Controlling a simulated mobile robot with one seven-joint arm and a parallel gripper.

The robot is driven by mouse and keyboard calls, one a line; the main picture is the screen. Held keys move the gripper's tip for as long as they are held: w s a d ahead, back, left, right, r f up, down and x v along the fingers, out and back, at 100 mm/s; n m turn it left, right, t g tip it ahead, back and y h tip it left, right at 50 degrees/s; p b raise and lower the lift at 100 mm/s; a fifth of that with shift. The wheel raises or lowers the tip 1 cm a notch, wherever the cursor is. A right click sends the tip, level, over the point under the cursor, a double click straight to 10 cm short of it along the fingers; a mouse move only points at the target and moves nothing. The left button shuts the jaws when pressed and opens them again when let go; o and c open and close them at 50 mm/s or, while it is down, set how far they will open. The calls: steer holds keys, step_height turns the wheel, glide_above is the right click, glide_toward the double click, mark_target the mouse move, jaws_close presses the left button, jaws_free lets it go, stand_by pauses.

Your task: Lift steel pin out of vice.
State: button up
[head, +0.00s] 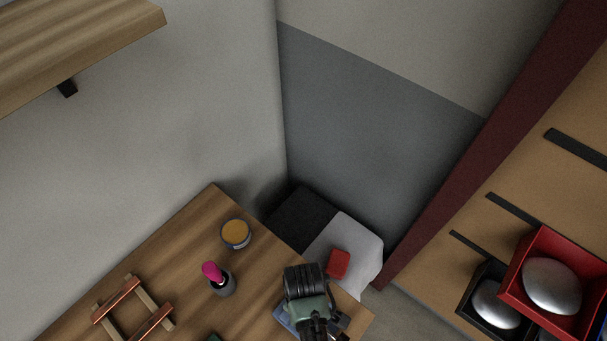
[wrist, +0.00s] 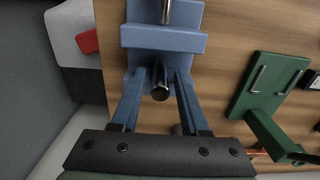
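The blue vice (wrist: 163,38) stands on the wooden bench in the wrist view, with a shiny rod at its top. The steel pin (wrist: 160,92) is seen nearly end-on at the vice, a dark cylinder with a bright rim. My gripper (wrist: 157,76) is open, with one finger on each side of the pin and a visible gap to both. How deep the pin sits in the vice cannot be told. In the head view, my arm's end covers most of the vice (head: 284,318), and the pin is hidden.
The bench (head: 180,240) holds a jar with orange contents (head: 236,233), a dark cup with a pink-topped item (head: 217,280) and a wooden rack (head: 150,322). A green fixture (wrist: 268,84) stands right of the vice. A red block (head: 338,263) lies beyond the bench edge.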

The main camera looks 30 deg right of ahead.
jaws_close()
steer(key=shift+s+d+r+p, duration=0.1)
steer(key=shift+s+p, duration=0.15)
steer(key=shift+p, duration=0.2)
stand_by(0.3)
steer(key=shift+r, duration=0.1)
step_height(320, 180, up, 9)
steer(key=p, duration=0.9)
